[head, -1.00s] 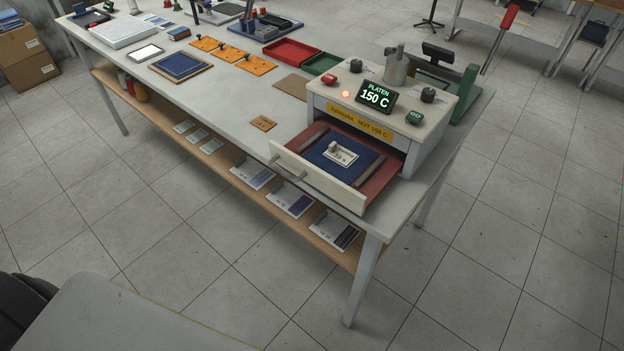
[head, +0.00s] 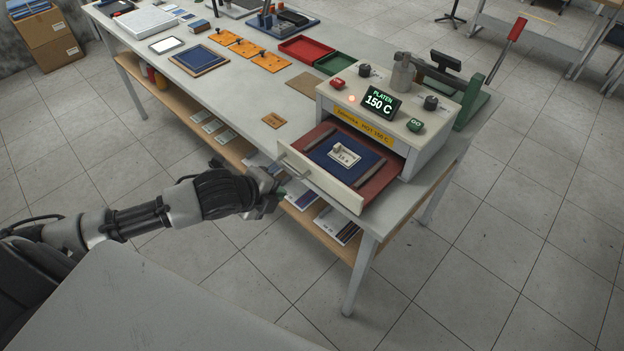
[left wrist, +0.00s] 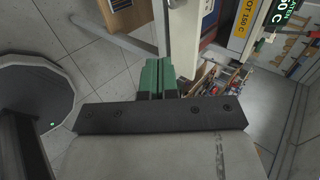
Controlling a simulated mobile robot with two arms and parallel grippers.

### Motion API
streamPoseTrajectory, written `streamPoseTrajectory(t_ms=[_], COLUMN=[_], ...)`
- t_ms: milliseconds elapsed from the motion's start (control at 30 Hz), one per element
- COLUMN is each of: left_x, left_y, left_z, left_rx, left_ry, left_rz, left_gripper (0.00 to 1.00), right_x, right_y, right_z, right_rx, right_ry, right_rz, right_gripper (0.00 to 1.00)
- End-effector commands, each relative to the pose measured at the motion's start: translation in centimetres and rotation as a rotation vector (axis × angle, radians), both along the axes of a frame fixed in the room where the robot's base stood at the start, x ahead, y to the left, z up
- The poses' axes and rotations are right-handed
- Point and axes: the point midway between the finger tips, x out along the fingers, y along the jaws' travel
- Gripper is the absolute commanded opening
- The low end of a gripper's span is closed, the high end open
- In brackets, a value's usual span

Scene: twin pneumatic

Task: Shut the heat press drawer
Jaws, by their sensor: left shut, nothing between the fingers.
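The heat press (head: 395,115) stands at the right end of the bench, its display reading 150 C. Its drawer (head: 335,187) is pulled out toward me, with a red tray and a blue pad that carries a small pale item (head: 344,156). The drawer's pale front has a bar handle (head: 291,167). My left gripper (head: 284,191) is shut and empty, just in front of the drawer front near the handle. I cannot tell whether it touches. In the left wrist view its green fingers (left wrist: 157,78) are together beside the pale drawer front (left wrist: 184,45). My right gripper is not in view.
The bench top (head: 240,105) holds orange plates, a red tray (head: 306,49) and a green tray left of the press. A brown card (head: 274,120) lies near the front edge. A lower wooden shelf (head: 235,155) runs below with packets on it.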

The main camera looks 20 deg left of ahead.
Motion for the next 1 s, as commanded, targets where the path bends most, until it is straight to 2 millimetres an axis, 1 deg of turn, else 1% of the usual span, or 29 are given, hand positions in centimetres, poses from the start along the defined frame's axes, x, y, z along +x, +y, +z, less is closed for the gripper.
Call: streamPoseTrajectory(t_ms=[167,400,467,600,700,833,1000], left_x=[2.2,5.7,6.5,8.6,9.5,10.0,10.2], left_y=[-0.9,-2.1,-2.4,-3.2,-3.5,-3.7,-3.7], left_z=[-1.9,-5.3,-6.1,-6.0,-6.1,-6.2,-6.3], left_rx=[-0.008,-0.007,-0.006,-0.006,-0.005,-0.003,-0.003], left_ry=[0.001,0.000,0.001,-0.002,-0.001,-0.001,-0.001], left_rz=[0.005,0.006,0.005,0.004,0.004,0.003,0.003], left_gripper=[0.00,0.00,0.00,0.00,0.00,0.00,0.00], right_x=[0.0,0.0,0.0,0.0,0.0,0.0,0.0], right_y=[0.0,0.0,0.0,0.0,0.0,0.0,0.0], right_z=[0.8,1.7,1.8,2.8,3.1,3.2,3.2], right_rx=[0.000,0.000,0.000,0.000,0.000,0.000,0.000], right_ry=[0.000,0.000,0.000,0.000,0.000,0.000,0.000], right_rz=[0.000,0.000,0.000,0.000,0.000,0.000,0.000], right_gripper=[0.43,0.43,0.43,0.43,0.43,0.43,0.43])
